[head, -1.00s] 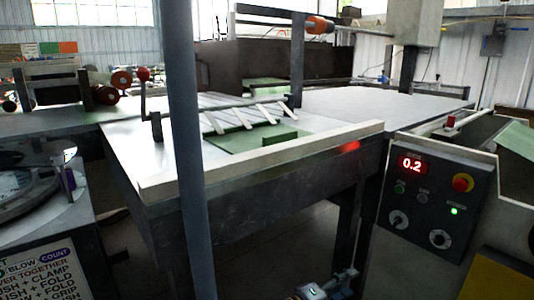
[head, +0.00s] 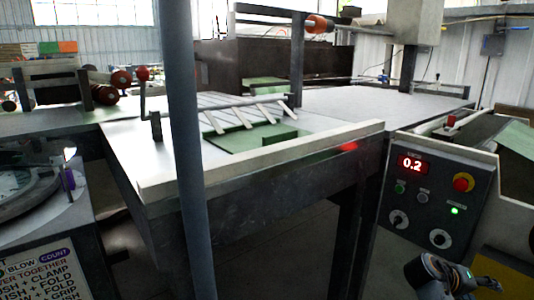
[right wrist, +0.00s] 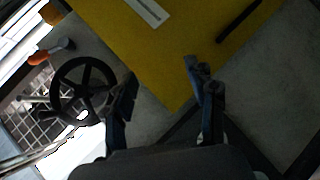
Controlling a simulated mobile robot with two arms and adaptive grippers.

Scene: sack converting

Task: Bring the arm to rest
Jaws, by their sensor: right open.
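My right gripper (right wrist: 160,76) is open and empty in the right wrist view, with its two fingers apart. In the head view it shows low at the right edge of the frame (head: 484,284), in front of the machine's lower right side and below the control panel (head: 438,198). It touches nothing that I can make out. My left gripper is not in view.
The metal worktable (head: 340,113) holds a green sheet (head: 225,142) under angled fingers. A yellow panel (right wrist: 130,50) and a black handwheel (right wrist: 84,90) lie near the right gripper. A grey post (head: 188,200) stands in front of the table. A round dial machine (head: 25,185) is at left.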

